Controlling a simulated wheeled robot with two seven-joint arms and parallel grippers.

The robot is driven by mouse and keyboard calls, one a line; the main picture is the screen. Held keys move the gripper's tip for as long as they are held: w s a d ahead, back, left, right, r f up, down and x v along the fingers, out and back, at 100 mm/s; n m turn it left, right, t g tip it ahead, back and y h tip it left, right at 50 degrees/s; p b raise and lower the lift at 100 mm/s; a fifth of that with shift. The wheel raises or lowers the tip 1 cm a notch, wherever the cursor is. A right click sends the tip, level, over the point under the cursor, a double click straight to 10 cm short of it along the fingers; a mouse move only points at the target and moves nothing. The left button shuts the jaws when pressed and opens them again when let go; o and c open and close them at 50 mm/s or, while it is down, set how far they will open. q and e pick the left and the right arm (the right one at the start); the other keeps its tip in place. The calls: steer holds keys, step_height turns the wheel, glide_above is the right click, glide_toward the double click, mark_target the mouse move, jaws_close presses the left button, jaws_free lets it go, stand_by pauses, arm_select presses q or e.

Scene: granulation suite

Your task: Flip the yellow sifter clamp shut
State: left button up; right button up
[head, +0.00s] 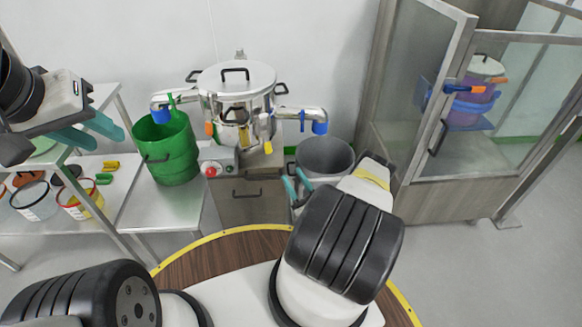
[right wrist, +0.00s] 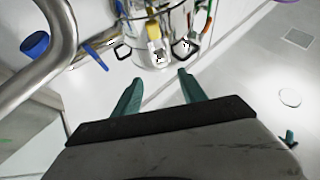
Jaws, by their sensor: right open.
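The steel sifter (head: 237,80) stands at the back centre with several coloured clamp handles around its lower rim. The yellow clamp (head: 242,137) hangs at its front, its handle pointing down; it also shows at the top of the right wrist view (right wrist: 153,32). Its latch is too small to read clearly. My right gripper (head: 295,178) is open and empty, below and right of the sifter, in front of the grey bin. In the right wrist view its teal fingers (right wrist: 160,78) point toward the yellow clamp, apart from it. My left gripper (head: 110,137) is open and empty at the left.
A green bucket (head: 166,152) stands left of the sifter and a grey bin (head: 325,158) to its right. Steel pipes with blue ends (head: 320,127) stick out on both sides. A shelf (head: 140,205) is at left, a glass-doored booth (head: 440,110) at right.

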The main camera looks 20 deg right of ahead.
steer(key=s+d, duration=0.2)
steer(key=s, duration=0.4)
steer(key=shift+s, duration=0.35)
